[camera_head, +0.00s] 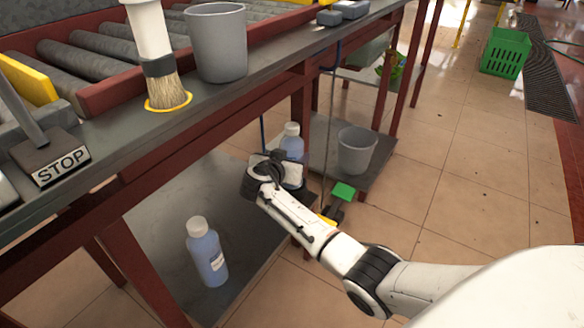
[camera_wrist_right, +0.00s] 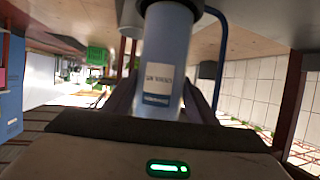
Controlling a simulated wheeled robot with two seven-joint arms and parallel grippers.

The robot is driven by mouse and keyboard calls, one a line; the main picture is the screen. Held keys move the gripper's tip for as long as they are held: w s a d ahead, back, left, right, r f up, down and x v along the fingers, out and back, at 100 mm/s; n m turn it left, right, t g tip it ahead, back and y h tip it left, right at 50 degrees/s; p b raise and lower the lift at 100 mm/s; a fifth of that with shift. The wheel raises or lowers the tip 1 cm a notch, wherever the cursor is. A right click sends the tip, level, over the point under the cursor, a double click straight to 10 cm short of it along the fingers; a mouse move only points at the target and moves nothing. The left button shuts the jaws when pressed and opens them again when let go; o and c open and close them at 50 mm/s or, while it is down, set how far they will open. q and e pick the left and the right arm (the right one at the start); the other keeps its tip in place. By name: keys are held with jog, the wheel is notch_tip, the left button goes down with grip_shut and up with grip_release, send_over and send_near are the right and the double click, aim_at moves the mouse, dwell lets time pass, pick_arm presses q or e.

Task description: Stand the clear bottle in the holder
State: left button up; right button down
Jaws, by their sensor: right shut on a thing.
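A bottle (camera_head: 292,143) with bluish contents and a white cap is at my right gripper (camera_head: 282,165), under the counter. In the right wrist view the bottle (camera_wrist_right: 168,50) fills the space between the two dark fingers (camera_wrist_right: 162,98), with its printed label facing the camera. My right gripper is shut on it. A second, similar bottle (camera_head: 208,254) stands on the lower shelf. My left gripper is not in view.
On the counter (camera_head: 115,150) are a grey cup (camera_head: 218,42), a brush (camera_head: 160,75) at a yellow ring and a STOP block (camera_head: 52,164). The lower shelf (camera_head: 165,215) is largely bare. A grey bin (camera_head: 357,150) stands behind. Dark red legs and thin hanging lines are near my arm.

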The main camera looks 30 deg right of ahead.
notch_tip(320, 180, down, 3)
jog(key=shift+r+b, duration=0.2)
jog(key=shift+b, duration=0.25)
jog(key=c, duration=0.7)
grip_release()
jog(key=shift+s+f, duration=0.15)
jog(key=shift+c, duration=0.2)
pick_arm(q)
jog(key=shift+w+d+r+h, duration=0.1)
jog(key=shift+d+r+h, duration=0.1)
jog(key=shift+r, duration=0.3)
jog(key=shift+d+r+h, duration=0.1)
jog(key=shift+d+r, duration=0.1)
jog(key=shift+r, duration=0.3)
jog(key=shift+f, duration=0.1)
pick_arm(e)
jog(key=shift+s+a+r+p, duration=0.2)
jog(key=shift+a+r+p, duration=0.05)
jog(key=shift+a+p, duration=0.15)
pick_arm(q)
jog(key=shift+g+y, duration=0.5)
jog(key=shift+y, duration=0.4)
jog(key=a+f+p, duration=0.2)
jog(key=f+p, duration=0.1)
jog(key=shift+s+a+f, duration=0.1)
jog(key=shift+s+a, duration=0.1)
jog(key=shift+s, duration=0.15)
pick_arm(e)
jog(key=v, duration=1.1)
